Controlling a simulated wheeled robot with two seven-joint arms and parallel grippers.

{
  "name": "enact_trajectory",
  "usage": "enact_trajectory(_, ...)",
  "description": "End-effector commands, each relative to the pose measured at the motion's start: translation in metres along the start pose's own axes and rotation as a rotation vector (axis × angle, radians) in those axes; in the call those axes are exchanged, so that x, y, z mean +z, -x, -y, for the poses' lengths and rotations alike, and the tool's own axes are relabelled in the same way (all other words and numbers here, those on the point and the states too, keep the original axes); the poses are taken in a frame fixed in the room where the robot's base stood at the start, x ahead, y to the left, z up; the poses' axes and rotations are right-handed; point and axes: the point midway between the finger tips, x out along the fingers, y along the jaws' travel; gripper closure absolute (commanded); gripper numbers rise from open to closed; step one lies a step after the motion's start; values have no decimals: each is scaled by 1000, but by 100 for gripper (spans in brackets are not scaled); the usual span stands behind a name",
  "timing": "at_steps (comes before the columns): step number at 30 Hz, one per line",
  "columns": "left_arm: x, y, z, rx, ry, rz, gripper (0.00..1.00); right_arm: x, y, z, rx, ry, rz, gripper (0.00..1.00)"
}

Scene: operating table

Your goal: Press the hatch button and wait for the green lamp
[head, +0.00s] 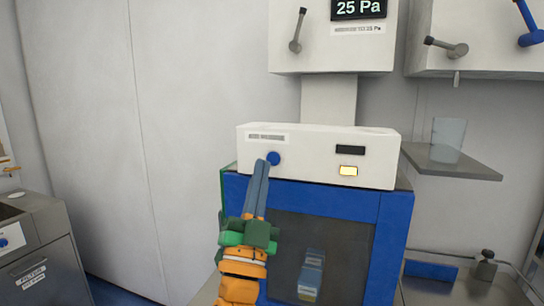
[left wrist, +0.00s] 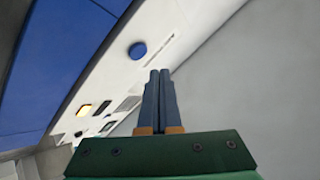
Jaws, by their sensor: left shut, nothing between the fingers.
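The hatch button (head: 274,158) is a round blue knob on the left of the white control panel (head: 310,165). It also shows in the left wrist view (left wrist: 137,50). The lamp (head: 348,170) at the panel's right is lit yellow; it shows in the left wrist view too (left wrist: 84,110). My left gripper (head: 263,163) is shut and empty, its fingertips just beside the button's lower left in the head view. In the left wrist view the fingertips (left wrist: 159,72) appear apart from the button. Contact cannot be told from the head view. My right gripper is not in view.
Below the panel is a blue-framed hatch (head: 392,245) with a dark window and a blue-and-white box (head: 311,275) behind it. A shelf (head: 470,163) with a clear beaker (head: 447,140) is at right. A pressure display (head: 358,9) reads 25 Pa. A steel cabinet (head: 45,265) stands at left.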

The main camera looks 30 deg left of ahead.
Motion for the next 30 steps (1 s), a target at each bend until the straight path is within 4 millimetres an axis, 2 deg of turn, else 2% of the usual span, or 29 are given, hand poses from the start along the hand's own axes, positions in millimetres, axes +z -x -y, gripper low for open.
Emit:
enact_trajectory(9,-14,18,14,1,0,1,100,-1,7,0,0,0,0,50)
enact_trajectory(30,-14,19,14,0,0,0,100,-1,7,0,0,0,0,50)
